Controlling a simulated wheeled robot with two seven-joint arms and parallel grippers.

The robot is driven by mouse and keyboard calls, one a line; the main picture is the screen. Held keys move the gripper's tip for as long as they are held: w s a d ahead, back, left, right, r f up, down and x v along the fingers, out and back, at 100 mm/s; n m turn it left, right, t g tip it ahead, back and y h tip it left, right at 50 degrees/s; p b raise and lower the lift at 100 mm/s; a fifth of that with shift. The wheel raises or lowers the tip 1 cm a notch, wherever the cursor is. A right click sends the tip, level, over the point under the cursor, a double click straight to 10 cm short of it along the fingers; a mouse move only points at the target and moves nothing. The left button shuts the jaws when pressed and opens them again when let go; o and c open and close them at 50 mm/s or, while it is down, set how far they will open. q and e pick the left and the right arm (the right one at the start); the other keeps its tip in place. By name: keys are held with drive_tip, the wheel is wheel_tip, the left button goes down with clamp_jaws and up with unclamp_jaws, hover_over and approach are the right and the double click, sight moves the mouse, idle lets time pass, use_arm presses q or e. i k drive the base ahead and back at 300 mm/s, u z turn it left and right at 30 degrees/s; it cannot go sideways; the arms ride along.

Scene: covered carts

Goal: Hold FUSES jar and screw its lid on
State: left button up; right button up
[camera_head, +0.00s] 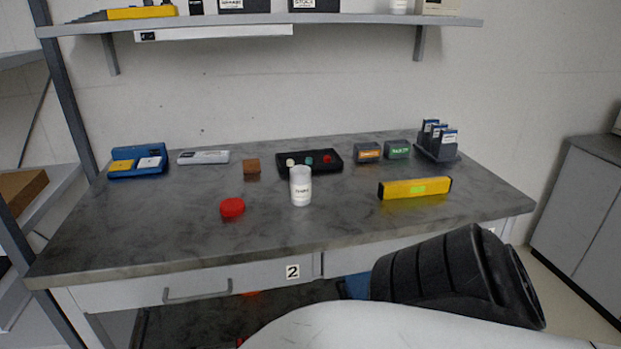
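A white jar (300,187) stands upright on the grey worktop, near its middle; its label is too small to read with certainty. A red round lid (232,208) lies on the worktop to the left of the jar and a little nearer to me, apart from it. The jar's top shows no red lid on it. Neither of my grippers shows in the head view. Part of my own arm, black and white, fills the lower right, in front of the bench.
The worktop (130,240) is clear at the front. A yellow level (415,188) lies right of the jar. A black tray (318,168), a brown block (252,166), a blue holder (127,172) and small boxes stand behind. A shelf (340,18) hangs above.

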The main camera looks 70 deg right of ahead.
sight(300, 176)
drive_tip(key=z, duration=2.25)
